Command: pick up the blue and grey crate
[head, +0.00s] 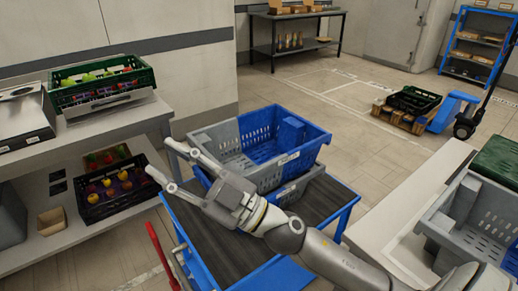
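The blue and grey crate (270,176) is empty, with a grey left half and a blue right half. It sits on top of another blue and grey crate (297,190), which stands on the conveyor (321,198) and is mostly hidden. My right gripper (170,158) is open and empty, with its two fingers spread and pointing left. It appears just left of and in front of the stacked crates, with its arm crossing over the conveyor from the lower right. Whether it touches the crate cannot be told. My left gripper is out of view.
A left shelf holds green (103,78) and black (118,190) produce crates. At the right, a grey crate (462,240) and a dark green crate (497,160) stand on a light counter (400,211). A pallet jack (445,112) stands behind. The floor between is clear.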

